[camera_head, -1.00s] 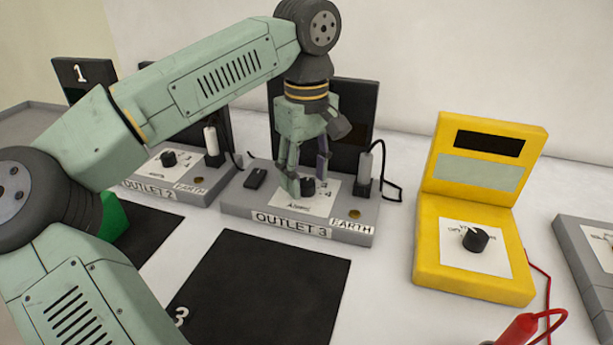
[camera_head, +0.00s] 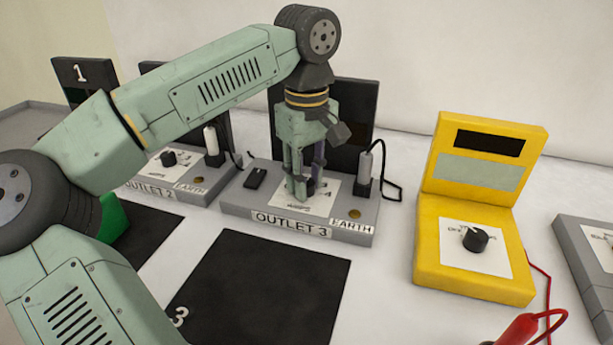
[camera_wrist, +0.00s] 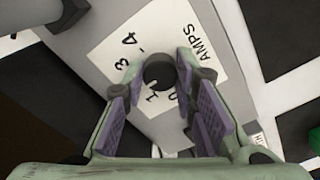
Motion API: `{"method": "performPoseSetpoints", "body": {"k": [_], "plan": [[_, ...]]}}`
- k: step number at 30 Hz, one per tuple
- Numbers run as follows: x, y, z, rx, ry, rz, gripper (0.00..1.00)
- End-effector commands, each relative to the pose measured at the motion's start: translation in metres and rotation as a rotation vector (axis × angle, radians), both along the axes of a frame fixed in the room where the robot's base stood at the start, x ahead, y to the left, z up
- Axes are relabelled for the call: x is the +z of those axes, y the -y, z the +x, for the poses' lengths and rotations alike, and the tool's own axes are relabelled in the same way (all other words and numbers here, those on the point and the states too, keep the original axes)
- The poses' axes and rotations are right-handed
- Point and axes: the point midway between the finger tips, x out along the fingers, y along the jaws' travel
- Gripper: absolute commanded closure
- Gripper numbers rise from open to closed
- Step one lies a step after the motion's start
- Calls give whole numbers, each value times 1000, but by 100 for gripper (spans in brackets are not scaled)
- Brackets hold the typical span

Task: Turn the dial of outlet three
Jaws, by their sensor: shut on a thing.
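Outlet three is a grey box with an "OUTLET 3" label (camera_head: 291,224) and a black upright back panel (camera_head: 350,112). Its dial sits on a white numbered plate (camera_head: 322,200). In the wrist view the black dial (camera_wrist: 159,72) has a pale pointer mark facing the side of the 1 and 0. My gripper (camera_head: 306,188) points down over the plate and is shut on the dial, one finger on each side. In the head view the fingers hide most of the dial.
A black switch (camera_head: 255,178) and a white plug with a black cable (camera_head: 365,163) flank the dial. Outlet 2 (camera_head: 150,190) stands to the left. A yellow meter (camera_head: 470,275) stands to the right. A black mat (camera_head: 265,285) lies in front.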

Motion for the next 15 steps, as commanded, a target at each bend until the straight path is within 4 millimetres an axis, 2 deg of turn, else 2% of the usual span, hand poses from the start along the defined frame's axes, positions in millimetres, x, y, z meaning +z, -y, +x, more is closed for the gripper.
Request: {"method": "performPoseSetpoints", "body": {"k": [3, 15], "plan": [[0, 0, 0, 0, 0, 0, 100], [0, 0, 0, 63, -1, 1, 100]]}}
